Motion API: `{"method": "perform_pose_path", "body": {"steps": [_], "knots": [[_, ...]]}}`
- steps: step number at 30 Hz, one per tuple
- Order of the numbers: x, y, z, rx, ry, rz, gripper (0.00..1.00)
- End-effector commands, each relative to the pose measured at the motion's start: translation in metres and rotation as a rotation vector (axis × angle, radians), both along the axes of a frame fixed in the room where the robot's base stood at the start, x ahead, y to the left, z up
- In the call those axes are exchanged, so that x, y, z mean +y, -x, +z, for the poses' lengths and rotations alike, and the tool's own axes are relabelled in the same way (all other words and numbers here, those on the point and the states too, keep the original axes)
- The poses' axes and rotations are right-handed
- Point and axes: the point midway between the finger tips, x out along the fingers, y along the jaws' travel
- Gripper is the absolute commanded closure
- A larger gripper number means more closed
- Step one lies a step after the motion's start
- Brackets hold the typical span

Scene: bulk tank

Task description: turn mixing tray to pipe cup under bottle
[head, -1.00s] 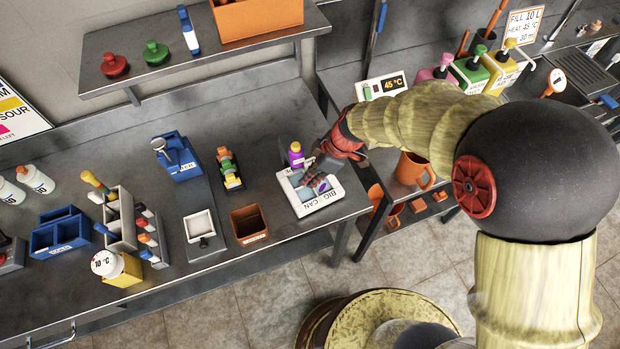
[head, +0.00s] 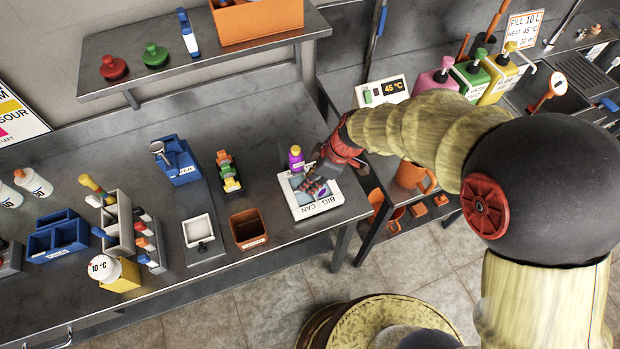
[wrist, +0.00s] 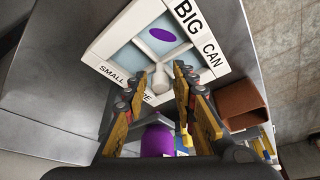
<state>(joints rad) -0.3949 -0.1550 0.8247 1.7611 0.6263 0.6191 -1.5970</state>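The mixing tray (head: 322,205) is a square white-rimmed tray at the front edge of the bench, with BIG and CAN on its front rim in the head view. In the wrist view the tray (wrist: 110,42) also shows SMALL and a partly hidden label ending in PE. A purple oval (wrist: 163,34) and a pale central knob (wrist: 154,82) show inside it. My gripper (wrist: 162,75) is over the tray, its fingers apart on either side of the knob; contact is unclear. The purple bottle (head: 296,160) stands behind the tray; it also shows in the wrist view (wrist: 156,140).
Blue bins (head: 58,236) are farther left. An orange mug (head: 412,177) stands on the lower right bench.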

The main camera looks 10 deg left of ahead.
Motion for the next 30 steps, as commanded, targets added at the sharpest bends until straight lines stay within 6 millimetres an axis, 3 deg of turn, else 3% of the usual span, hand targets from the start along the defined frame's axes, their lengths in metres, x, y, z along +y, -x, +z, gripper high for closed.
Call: {"method": "perform_pose_path", "body": {"steps": [14,30], "knots": [[-0.003,0.000,0.008,-0.001,-0.001,0.000,0.67],[-0.040,0.002,0.096,-0.002,-0.001,-0.001,0.67]]}}
